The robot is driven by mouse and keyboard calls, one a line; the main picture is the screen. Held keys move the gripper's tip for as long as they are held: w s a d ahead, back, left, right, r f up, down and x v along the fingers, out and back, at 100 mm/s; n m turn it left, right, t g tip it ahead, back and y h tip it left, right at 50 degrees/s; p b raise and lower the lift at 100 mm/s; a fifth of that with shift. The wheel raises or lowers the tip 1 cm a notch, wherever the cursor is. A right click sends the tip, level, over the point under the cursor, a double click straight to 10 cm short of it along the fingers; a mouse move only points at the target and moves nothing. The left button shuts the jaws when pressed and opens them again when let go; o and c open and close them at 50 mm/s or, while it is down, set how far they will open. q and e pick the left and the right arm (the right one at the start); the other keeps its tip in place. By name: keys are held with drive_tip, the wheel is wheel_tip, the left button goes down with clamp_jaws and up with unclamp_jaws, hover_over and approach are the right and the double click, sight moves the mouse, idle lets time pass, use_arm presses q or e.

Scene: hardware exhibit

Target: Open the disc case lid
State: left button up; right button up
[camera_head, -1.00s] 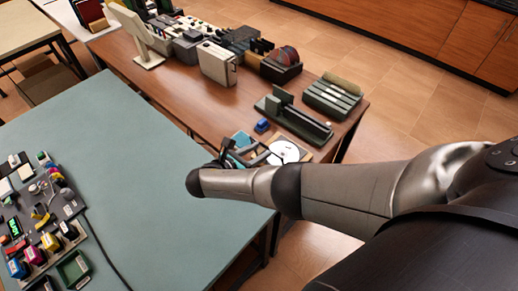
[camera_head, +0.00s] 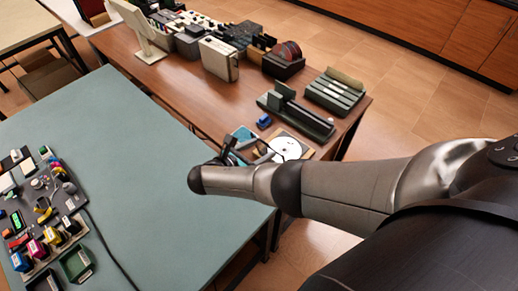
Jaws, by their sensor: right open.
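A white disc (camera_head: 286,148) lies in a shallow tan case (camera_head: 304,151) at the near edge of the brown table. A teal panel (camera_head: 241,133) is just left of the disc; I cannot tell whether it is the case lid. My right arm comes in from the right, and its wrist hides part of this area. My right gripper (camera_head: 243,150) is open beside the disc, over the teal panel. Its dark fingers are small and partly hidden, and I cannot tell whether they touch anything. My left gripper is out of view.
A small blue block (camera_head: 264,121) and a dark green slotted stand (camera_head: 298,118) are just beyond the disc. A ribbed rack (camera_head: 334,93) is farther right. The teal-topped table (camera_head: 120,150) is mostly bare in its middle, with several small devices at left.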

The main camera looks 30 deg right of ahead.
drive_tip(key=shift+r, duration=0.1)
drive_tip(key=shift+s+a+r, duration=0.1)
drive_tip(key=shift+a+r, duration=0.05)
drive_tip(key=shift+a, duration=0.25)
drive_tip(key=p+v, duration=0.1)
drive_tip(key=v, duration=1.3)
drive_tip(key=shift+a, duration=0.2)
drive_tip(key=shift+s, duration=0.15)
